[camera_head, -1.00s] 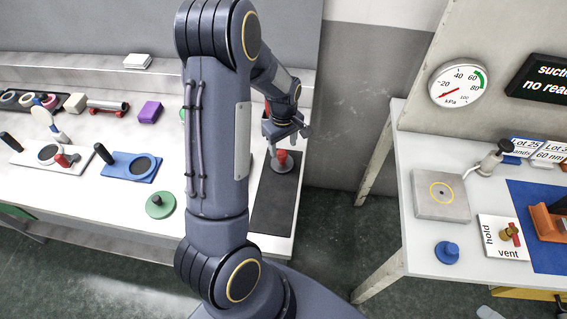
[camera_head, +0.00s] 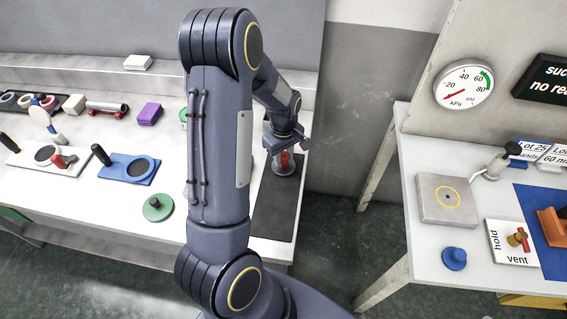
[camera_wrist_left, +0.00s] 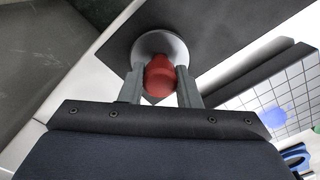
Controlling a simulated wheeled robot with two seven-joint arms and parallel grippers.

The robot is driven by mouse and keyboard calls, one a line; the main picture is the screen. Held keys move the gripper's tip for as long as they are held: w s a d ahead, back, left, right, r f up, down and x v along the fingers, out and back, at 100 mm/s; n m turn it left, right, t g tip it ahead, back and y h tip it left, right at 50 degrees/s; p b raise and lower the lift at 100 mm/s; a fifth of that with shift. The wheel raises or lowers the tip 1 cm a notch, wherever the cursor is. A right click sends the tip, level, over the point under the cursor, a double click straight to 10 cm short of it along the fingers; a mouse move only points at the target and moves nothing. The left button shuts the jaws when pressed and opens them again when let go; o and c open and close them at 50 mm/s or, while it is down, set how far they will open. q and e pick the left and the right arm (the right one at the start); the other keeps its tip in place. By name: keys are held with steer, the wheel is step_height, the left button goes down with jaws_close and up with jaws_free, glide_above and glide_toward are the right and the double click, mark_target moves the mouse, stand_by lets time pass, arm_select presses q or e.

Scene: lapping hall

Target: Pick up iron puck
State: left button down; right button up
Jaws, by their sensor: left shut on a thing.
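The iron puck (camera_head: 279,170) is a grey disc with a red knob on top. It is at the far end of the dark mat (camera_head: 271,212) on the left bench. In the left wrist view the puck's grey disc (camera_wrist_left: 172,43) shows beyond the red knob (camera_wrist_left: 160,78). My left gripper (camera_head: 284,158) is over the puck, its fingers (camera_wrist_left: 160,85) on either side of the knob, shut on it. I cannot tell whether the disc touches the mat. My right gripper is not in view.
A green disc (camera_head: 158,208) with a knob, a blue plate (camera_head: 131,166) and a white plate (camera_head: 42,160) lie left of my arm. The right table holds a grey block (camera_head: 447,200) and a blue knob (camera_head: 454,258). A floor gap separates the benches.

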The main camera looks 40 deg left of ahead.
mark_target(282, 156)
arm_select(q)
steer(key=shift+r+p, duration=0.35)
steer(key=shift+r, duration=0.1)
steer(key=r+p, duration=0.2)
steer(key=r, duration=0.1)
steer(key=shift+s+r+p, duration=0.3)
steer(key=shift+r+p, duration=0.05)
steer(key=shift+p, duration=0.05)
steer(key=s+r+p, duration=0.5)
steer(key=s+r, duration=0.3)
steer(key=s, duration=0.5)
steer(key=shift+s+d+r, duration=0.2)
steer(key=shift+d, duration=0.05)
